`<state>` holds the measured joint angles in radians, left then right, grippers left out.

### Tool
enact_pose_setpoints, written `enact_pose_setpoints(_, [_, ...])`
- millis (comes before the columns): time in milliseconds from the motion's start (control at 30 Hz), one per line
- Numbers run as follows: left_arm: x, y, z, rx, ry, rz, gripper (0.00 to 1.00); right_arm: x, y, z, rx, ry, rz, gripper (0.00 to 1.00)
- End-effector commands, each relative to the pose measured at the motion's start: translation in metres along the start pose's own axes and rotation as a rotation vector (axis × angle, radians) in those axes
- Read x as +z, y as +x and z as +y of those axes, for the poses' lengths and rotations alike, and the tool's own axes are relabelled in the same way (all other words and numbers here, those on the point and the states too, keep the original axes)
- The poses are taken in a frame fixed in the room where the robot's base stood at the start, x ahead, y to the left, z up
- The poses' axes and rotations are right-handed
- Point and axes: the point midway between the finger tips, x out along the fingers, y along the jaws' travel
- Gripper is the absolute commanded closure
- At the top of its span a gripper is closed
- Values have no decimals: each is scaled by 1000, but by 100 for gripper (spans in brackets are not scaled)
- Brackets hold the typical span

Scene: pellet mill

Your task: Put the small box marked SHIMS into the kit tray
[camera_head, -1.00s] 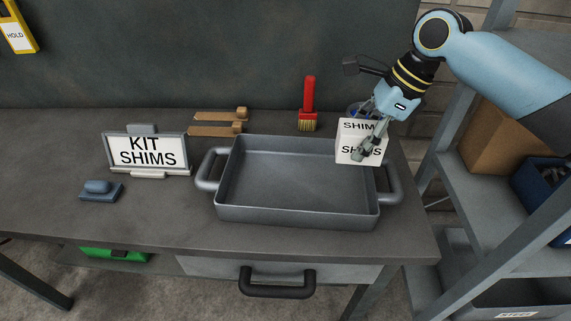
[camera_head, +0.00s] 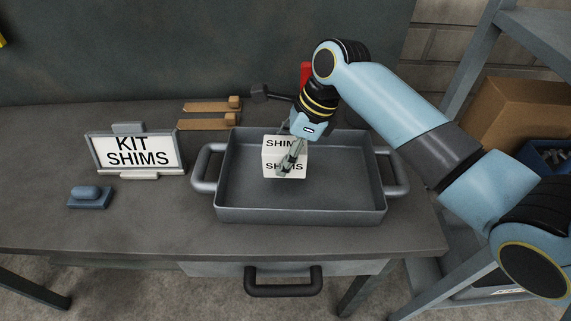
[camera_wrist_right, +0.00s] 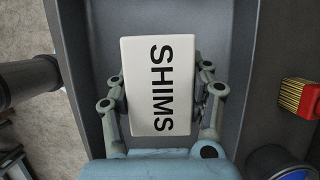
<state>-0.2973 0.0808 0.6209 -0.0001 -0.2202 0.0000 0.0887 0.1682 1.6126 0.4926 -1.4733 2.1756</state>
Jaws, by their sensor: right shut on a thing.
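The small white box marked SHIMS (camera_head: 271,160) is upright over the middle of the kit tray in the head view. My right gripper (camera_head: 289,158) is shut on it, with a finger across its front. In the right wrist view the box (camera_wrist_right: 160,85) sits between the two fingers (camera_wrist_right: 161,92), its SHIMS face towards the camera. The grey kit tray (camera_head: 235,213) stands on the bench with a handle at each end. I cannot tell whether the box touches the tray floor. My left gripper is out of view.
A sign reading KIT SHIMS (camera_head: 138,152) and a blue block-like object (camera_head: 89,196) stand left of the tray. Two wooden-handled tools (camera_head: 208,125) lie behind it. A red-handled brush shows in the right wrist view (camera_wrist_right: 300,97). A shelf (camera_head: 440,175) is at the right.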

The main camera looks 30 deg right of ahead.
Motion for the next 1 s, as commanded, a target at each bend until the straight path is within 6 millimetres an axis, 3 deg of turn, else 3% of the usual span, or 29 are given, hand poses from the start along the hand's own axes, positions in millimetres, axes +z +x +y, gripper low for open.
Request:
enact_pose_setpoints(100, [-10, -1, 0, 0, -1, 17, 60, -7, 16, 1, 3, 2, 2, 94])
enact_pose_setpoints(233, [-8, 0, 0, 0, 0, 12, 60, -14, 32, 0, 1, 0, 2, 94])
enact_pose_setpoints(600, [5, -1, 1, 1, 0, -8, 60, -16, 36, 0, 0, 0, 1, 94])
enact_pose_setpoints(633, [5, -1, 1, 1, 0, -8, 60, -16, 37, 0, 1, 1, 2, 48])
enact_pose_setpoints(800, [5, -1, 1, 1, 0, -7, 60, -16, 37, 0, 1, 1, 2, 26])
enact_pose_setpoints(1000, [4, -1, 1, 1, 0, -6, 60, -16, 37, 0, 1, 1, 2, 26])
